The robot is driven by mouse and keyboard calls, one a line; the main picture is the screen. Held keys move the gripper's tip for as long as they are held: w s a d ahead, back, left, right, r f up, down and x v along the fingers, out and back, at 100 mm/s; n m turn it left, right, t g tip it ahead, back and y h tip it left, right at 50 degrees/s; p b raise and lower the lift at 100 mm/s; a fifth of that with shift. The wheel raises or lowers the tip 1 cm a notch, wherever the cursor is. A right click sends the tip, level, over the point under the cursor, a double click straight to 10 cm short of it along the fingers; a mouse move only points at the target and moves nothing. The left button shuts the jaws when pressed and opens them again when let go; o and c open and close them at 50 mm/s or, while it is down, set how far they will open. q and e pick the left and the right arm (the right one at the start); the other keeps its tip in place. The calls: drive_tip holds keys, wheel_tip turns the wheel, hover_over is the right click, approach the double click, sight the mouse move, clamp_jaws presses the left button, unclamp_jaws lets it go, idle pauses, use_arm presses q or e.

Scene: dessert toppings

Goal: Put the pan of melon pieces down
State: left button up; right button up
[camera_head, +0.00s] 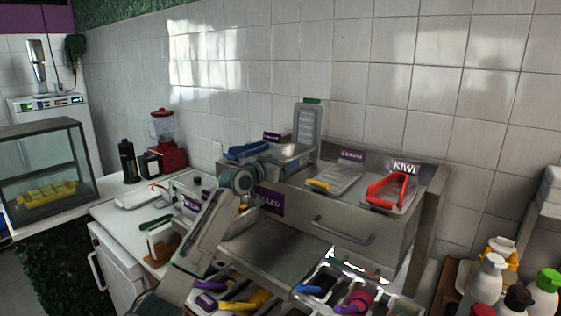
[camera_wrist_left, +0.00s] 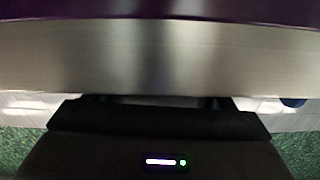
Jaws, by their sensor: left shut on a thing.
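My left gripper (camera_head: 285,160) reaches in from the lower left, with its wrist above the steel topping counter. Its fingers are small and partly hidden in the head view. In the left wrist view a wide brushed-metal wall (camera_wrist_left: 160,55), which I take to be the pan, fills the area right in front of the dark gripper body (camera_wrist_left: 160,125). The gripper is shut on it. A purple band runs along the top of that view. The melon pieces cannot be made out. My right gripper is not in view.
The steel counter (camera_head: 340,225) has a kiwi compartment with a red-handled scoop (camera_head: 388,188) and a yellow-handled one beside it. An upright lid (camera_head: 307,133) stands behind the gripper. Bottles (camera_head: 487,275) are at right, a red blender (camera_head: 166,150) at left. Lower-front pans hold colored scoops.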

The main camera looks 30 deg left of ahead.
use_arm(q)
drive_tip(key=o, duration=1.3)
drive_tip(key=shift+f, duration=0.1)
drive_tip(key=shift+c, duration=0.2)
drive_tip(key=shift+r, duration=0.2)
drive_tip(key=shift+r+p, duration=0.45)
drive_tip(key=shift+r, duration=0.05)
drive_tip(key=s+b, duration=0.5)
drive_tip(key=s, duration=0.7)
drive_tip(key=shift+a, duration=0.4)
drive_tip(key=shift+f, duration=0.1)
